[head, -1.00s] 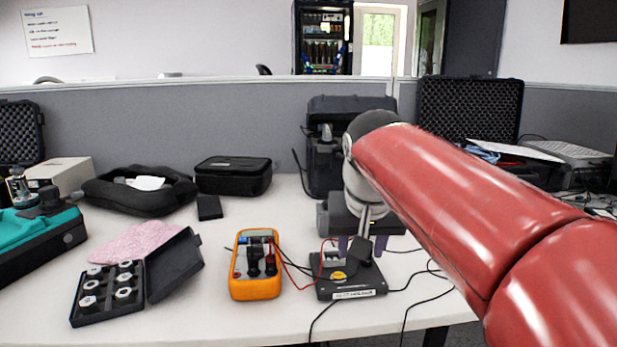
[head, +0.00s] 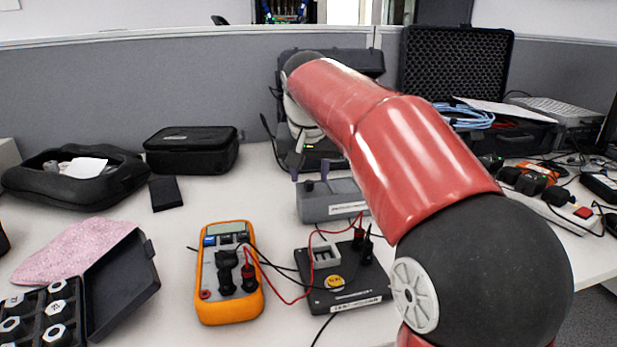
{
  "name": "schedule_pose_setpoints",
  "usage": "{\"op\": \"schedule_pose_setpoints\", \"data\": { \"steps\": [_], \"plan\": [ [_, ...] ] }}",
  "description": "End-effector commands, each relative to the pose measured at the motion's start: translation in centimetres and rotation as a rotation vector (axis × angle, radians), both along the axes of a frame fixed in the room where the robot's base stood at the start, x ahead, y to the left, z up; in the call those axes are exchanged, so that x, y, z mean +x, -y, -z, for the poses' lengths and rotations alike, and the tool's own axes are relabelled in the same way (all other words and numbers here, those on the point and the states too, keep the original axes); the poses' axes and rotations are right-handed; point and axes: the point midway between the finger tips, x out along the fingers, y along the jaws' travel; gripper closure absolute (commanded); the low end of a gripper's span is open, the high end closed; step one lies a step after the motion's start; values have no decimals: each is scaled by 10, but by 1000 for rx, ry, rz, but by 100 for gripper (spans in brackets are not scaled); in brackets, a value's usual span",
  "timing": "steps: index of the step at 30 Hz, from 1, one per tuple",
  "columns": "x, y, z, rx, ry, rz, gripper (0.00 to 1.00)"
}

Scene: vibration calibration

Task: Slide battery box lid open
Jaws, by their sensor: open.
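A low black box (head: 350,283) with a white label, a yellow round sticker and a small light-grey compartment sits on the table. Red and black leads run from it to an orange multimeter (head: 228,285). A grey box (head: 328,208) with a white label stands behind it. I cannot read the labels clearly or tell which is the battery box, and no separate lid can be made out. My gripper (head: 310,178) is open, its purple fingers apart at the back edge of the grey box. Contact cannot be judged. My red arm hides the area to the right.
A black case (head: 190,152) and a small black block (head: 165,194) lie at back left. An open black tray of nuts (head: 40,315) and a pink cloth (head: 65,252) are front left. Cables and adapters (head: 530,178) crowd the right. A grey partition (head: 130,90) closes the back.

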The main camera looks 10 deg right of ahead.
Motion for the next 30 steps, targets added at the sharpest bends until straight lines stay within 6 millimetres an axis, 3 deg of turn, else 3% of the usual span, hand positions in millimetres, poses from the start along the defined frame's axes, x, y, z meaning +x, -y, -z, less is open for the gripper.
{"op": "schedule_pose_setpoints", "data": {
  "steps": [4, 13, 23, 30],
  "plan": [
    [5, 1, 13, 0, -1, 0, 58],
    [6, 1, 15, -1, 1, -1, 58],
    [6, 1, 14, -1, 1, -1, 100],
    [6, 2, 14, -1, 1, -1, 100]
  ]
}}
